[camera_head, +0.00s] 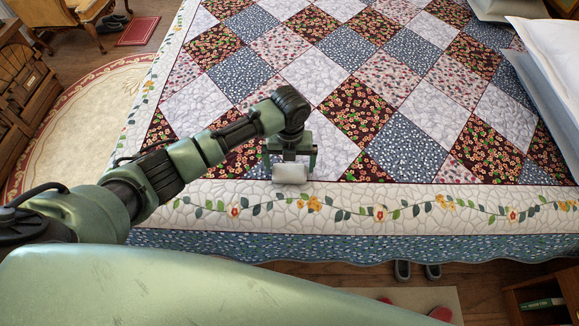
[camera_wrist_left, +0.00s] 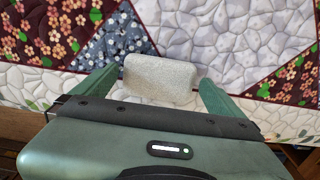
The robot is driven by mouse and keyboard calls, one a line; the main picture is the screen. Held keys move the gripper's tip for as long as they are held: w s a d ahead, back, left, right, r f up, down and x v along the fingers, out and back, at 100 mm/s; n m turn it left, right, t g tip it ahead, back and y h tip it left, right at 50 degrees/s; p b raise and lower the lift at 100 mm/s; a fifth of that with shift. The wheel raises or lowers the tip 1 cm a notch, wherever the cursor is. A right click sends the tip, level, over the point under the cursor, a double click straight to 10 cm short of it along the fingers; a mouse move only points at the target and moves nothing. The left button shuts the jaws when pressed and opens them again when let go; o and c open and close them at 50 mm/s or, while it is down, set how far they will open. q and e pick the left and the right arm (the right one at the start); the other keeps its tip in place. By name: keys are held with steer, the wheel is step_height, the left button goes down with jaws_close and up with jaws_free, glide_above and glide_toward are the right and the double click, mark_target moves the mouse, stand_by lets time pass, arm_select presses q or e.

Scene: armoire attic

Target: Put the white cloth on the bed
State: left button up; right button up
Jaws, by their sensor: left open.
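The white cloth (camera_head: 290,174) is a small folded, rounded bundle at the near edge of the bed (camera_head: 345,195), over the quilt's pale floral border. My left gripper (camera_head: 291,163) points down above it, with a finger on each side of the cloth. In the left wrist view, the cloth (camera_wrist_left: 160,80) sits between the green fingers of the open left gripper (camera_wrist_left: 158,88). A gap shows at its right side, and the left finger is close to it. Whether the cloth's underside touches the quilt is hidden. My right gripper is not in view.
Pillows (camera_head: 549,65) are stacked at the bed's right side. The patchwork middle of the bed is clear. Slippers (camera_head: 417,271) lie on the floor by the near edge. A small shelf (camera_head: 535,295) stands at the lower right. A wooden armchair (camera_head: 68,17) is at the upper left.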

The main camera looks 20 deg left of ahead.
mark_target(289, 169)
arm_select(q)
step_height(289, 169, up, 10)
stand_by(0.3)
stand_by(0.5)
